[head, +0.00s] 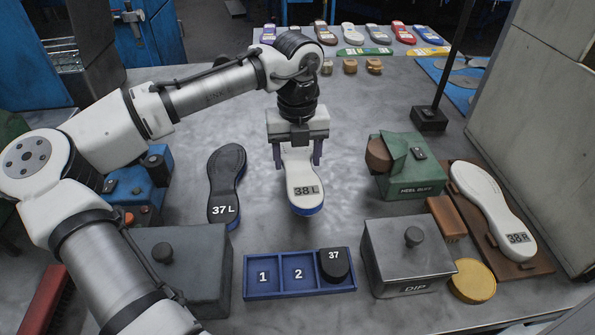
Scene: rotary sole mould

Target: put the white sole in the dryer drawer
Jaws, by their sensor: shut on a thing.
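My gripper (297,157) is over the middle of the table, pointing down. It is shut across the upper, narrower part of a white sole (302,172) labelled 38L. The sole has a blue layer showing under its near end. I cannot tell whether it touches the table. A second white sole (490,205), labelled 38R, lies on a brown board (525,267) at the right. No drawer is clearly recognisable as the dryer's; a blue cabinet (28,65) with a metal rack-like part stands at the far left.
A black sole (226,170) labelled 37L lies left of the gripper. In front is a blue tray (300,290) with a black heel marked 37. Lidded grey boxes stand beside it, one marked DIP (409,262). A green heel buff machine (405,165) stands right. Several soles line the back.

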